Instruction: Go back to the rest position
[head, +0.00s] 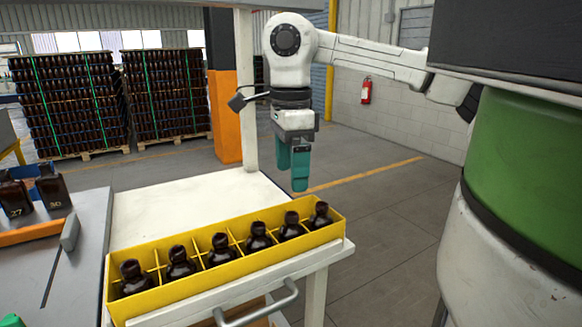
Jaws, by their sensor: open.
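My gripper (293,169) hangs pointing down in the head view, with teal fingers. It is open and nothing shows between the fingers. It is above and behind the right part of a yellow crate (225,275), apart from it. The crate stands on a white cart and is split into compartments. A row of several dark amber bottles stands upright in it, among them one at the left end (134,278) and one at the right end (320,216). The crate walls hide the lower parts of the bottles.
The white cart top (180,212) is bare behind the crate. At left, a grey bench (70,265) bears two dark bottles (53,190) marked with numbers. A white post (246,100) rises behind my gripper. Strapped bottle pallets (70,105) stand far back. Floor at right is clear.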

